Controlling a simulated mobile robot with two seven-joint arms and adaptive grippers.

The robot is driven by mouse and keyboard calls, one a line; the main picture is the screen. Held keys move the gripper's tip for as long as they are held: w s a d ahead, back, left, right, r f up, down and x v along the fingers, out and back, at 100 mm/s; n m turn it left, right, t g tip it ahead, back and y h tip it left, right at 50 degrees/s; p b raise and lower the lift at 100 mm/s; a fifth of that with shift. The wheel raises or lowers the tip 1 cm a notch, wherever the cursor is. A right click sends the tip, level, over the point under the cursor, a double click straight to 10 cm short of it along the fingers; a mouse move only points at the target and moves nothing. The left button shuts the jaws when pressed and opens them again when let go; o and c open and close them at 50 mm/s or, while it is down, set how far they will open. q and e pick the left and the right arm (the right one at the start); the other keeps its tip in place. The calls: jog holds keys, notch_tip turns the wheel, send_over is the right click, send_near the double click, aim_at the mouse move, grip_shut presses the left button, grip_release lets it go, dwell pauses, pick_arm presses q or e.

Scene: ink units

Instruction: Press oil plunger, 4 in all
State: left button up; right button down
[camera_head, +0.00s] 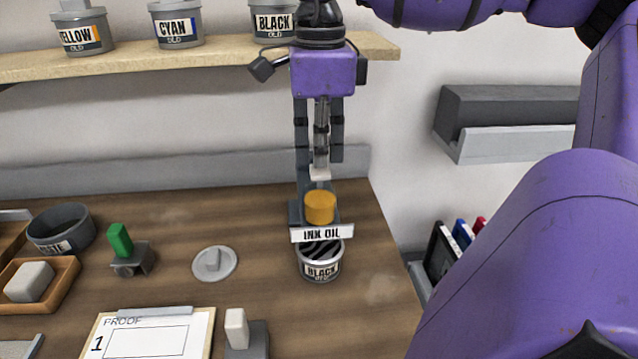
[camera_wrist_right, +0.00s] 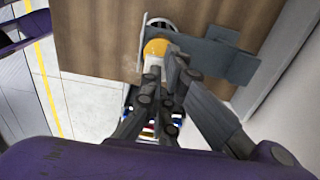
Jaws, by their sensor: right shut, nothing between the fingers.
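The ink oil dispenser stands near the right end of the bench, with a white "INK OIL" label (camera_head: 322,234). Its orange plunger (camera_head: 320,207) is on top; it also shows in the right wrist view (camera_wrist_right: 156,47). A tin marked BLACK (camera_head: 320,265) with dark stripes at its top sits below the label. My right gripper (camera_head: 320,173) is shut and empty, pointing down just above the plunger. I cannot tell whether its tips touch the plunger. In the right wrist view the fingers (camera_wrist_right: 153,68) cover part of it. My left gripper is not in view.
A grey lid (camera_head: 215,263) lies left of the tin. The shelf (camera_head: 220,57) with old ink tins is above. The bench ends just right of the dispenser.

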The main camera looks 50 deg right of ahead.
jog(key=shift+f, duration=1.05)
jog(key=shift+r, duration=1.65)
jog(key=shift+f, duration=0.1)
jog(key=shift+f, duration=1.55)
jog(key=shift+r, duration=1.65)
